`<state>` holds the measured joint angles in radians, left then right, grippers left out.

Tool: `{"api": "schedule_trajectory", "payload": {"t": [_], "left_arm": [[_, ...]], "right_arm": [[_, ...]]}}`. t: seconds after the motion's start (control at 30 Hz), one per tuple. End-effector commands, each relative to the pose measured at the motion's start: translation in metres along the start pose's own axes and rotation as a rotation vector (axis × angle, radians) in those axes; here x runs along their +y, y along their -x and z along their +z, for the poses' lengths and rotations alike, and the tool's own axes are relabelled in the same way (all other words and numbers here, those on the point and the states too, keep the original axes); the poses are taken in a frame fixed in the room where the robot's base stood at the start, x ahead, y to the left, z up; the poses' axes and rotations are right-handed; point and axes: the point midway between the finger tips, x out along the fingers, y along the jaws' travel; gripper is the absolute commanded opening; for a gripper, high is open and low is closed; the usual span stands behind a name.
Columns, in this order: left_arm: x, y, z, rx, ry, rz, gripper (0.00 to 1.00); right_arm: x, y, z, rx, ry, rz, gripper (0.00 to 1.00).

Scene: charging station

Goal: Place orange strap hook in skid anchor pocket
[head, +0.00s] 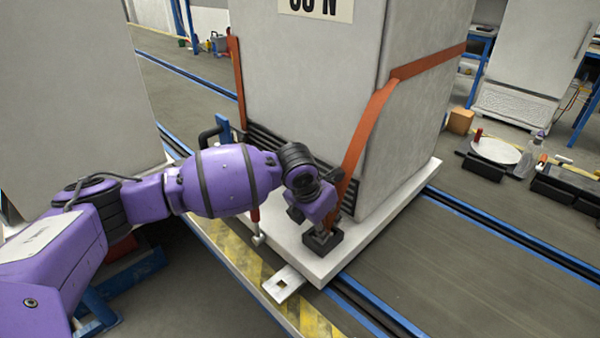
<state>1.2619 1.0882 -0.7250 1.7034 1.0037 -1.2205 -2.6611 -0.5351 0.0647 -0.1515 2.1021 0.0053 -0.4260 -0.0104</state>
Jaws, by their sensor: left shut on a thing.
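My left gripper (321,226) is shut at the lower end of the orange strap (364,135), where the hook is. The hook itself is mostly hidden by the gripper. The strap runs down from the grey cabinet's side to the gripper. Directly below the fingers is a black square anchor pocket (323,243) at the front corner of the pale skid (385,225). I cannot tell whether the hook is inside the pocket or just above it. My right gripper is not in view.
The tall grey cabinet (305,85) stands on the skid. A metal plate with a square hole (283,283) lies at the yellow-striped edge. Blue-edged rails run across the floor.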

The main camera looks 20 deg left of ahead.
Motion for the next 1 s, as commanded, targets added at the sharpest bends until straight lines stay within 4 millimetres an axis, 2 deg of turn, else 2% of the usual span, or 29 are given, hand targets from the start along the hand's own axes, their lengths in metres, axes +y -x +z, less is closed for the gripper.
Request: {"api": "schedule_trajectory", "payload": {"t": [0.27,0.3,0.43,0.77,0.87,1.0], "left_arm": [[0.000,0.001,0.002,-0.004,-0.001,0.001,0.00],[0.000,0.001,0.002,-0.004,-0.001,0.001,0.25],[0.000,0.001,0.002,-0.004,-0.001,0.000,0.40],[0.000,0.003,0.003,-0.004,-0.001,0.001,0.40],[0.001,0.014,0.003,-0.006,-0.002,0.003,0.40],[0.001,0.041,0.004,-0.008,-0.003,0.004,0.40]], "right_arm": [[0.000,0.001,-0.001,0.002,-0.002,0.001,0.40],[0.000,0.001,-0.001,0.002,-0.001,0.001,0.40],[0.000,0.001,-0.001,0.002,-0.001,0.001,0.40],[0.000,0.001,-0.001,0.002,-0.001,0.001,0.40],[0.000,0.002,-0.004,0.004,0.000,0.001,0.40],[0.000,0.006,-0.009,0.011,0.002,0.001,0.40]]}}
